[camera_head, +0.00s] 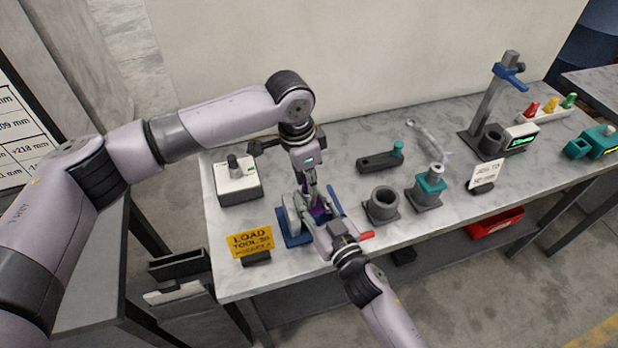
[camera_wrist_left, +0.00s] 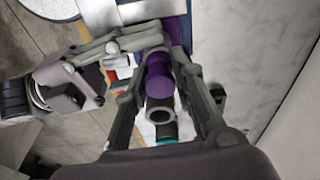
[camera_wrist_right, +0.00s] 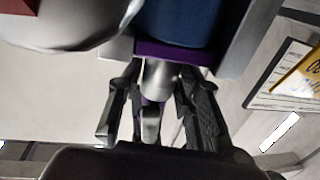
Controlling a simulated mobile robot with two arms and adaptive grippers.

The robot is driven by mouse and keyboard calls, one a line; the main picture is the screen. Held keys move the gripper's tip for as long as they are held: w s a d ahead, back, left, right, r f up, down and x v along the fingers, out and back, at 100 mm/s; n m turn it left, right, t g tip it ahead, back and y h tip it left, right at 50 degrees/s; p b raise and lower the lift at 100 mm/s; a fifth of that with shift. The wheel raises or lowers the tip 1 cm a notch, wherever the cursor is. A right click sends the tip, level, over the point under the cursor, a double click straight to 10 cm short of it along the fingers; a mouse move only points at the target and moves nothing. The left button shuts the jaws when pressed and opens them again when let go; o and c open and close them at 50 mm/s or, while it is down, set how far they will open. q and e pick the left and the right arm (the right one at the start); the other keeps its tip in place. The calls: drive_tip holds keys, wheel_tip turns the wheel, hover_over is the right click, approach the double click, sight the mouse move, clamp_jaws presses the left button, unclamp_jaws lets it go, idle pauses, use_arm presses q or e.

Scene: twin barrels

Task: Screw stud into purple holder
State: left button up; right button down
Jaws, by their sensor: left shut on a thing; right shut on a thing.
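My left gripper (camera_head: 311,188) points down over a blue fixture (camera_head: 292,240) at the table's front left. In the left wrist view its fingers (camera_wrist_left: 165,100) are closed around a purple cylindrical part (camera_wrist_left: 158,78), which looks like the purple holder. My right gripper (camera_head: 322,228) reaches in from the front, close to the left one. In the right wrist view its fingers (camera_wrist_right: 158,100) are closed on a silver cylindrical piece (camera_wrist_right: 158,78), probably the stud, against a purple edge (camera_wrist_right: 175,53). Where stud and holder meet is hidden, so thread engagement cannot be told.
Right of the fixture stand a grey hollow barrel (camera_head: 382,204) and a teal-topped grey barrel (camera_head: 427,188). A white box (camera_head: 238,182) stands behind left, and a yellow sign (camera_head: 250,240) at the front left edge. A dark block with a teal knob (camera_head: 381,159) and a wrench (camera_head: 428,138) lie farther back.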

use_arm(q)
clamp_jaws()
use_arm(e)
drive_tip(key=shift+a, duration=0.1)
use_arm(q)
drive_tip(key=o, duration=0.7)
unclamp_jaws()
drive_tip(key=shift+o, duration=0.2)
wheel_tip(320, 180, up, 12)
drive_tip(key=a, duration=0.1)
drive_tip(key=shift+s+a, duration=0.3)
use_arm(e)
drive_tip(key=c, duration=1.1)
unclamp_jaws()
use_arm(q)
drive_tip(key=shift+f, duration=0.1)
use_arm(e)
drive_tip(key=shift+o, duration=0.2)
